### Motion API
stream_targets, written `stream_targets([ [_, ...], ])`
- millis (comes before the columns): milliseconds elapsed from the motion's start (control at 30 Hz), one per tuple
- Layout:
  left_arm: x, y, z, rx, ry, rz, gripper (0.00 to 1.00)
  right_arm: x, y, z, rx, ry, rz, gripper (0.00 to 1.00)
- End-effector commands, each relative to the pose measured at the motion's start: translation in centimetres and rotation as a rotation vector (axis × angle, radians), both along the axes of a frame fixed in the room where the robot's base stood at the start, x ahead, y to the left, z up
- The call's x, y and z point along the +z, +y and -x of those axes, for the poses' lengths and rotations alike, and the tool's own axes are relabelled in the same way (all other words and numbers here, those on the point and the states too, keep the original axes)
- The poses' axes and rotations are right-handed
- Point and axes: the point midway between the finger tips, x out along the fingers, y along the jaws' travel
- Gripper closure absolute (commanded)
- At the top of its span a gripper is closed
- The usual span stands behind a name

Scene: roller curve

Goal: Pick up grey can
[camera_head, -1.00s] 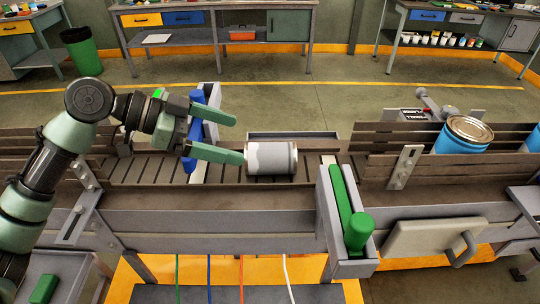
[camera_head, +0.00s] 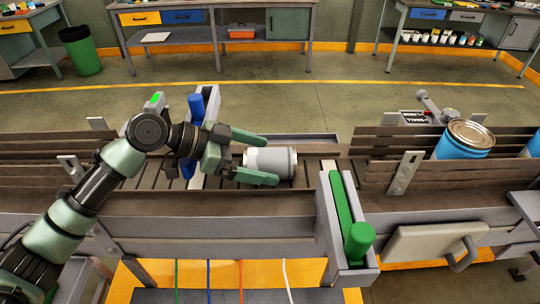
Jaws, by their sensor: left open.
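The grey can (camera_head: 276,162) lies on its side on the conveyor in the middle of the head view, with a pale label patch on it. My left gripper (camera_head: 272,160) is open, its two green fingers pointing right. One finger lies along the far side of the can and the other along its near side, so the can's left end is between them. I cannot tell whether either finger touches it. My right gripper is not in view.
A green roller (camera_head: 345,215) in a metal bracket stands right of the can. Blue cans (camera_head: 461,142) stand on the right conveyor section. A blue roller (camera_head: 196,108) is behind my left wrist. Metal rails (camera_head: 220,226) edge the conveyor's near side.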

Motion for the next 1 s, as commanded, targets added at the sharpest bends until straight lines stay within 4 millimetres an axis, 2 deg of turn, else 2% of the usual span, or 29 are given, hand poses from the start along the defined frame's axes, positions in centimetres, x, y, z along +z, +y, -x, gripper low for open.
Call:
stream_targets([
  [200, -0.2, -0.1, -0.1, 0.001, 0.000, 0.000, 0.04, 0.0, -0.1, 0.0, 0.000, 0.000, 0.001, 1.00],
  [233, -0.2, -0.1, -0.1, 0.001, 0.000, 0.000, 0.07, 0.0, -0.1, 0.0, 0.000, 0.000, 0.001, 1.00],
  [500, -0.1, -0.1, 0.0, 0.001, 0.000, 0.000, 0.82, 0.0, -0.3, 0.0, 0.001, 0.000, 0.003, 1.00],
  [833, 0.1, -0.1, -0.1, 0.001, -0.002, 0.001, 0.83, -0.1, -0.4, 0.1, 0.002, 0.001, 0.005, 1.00],
  [1000, 1.4, -0.1, -0.1, 0.000, -0.006, 0.002, 0.83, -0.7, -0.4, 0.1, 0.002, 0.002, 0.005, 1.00],
])
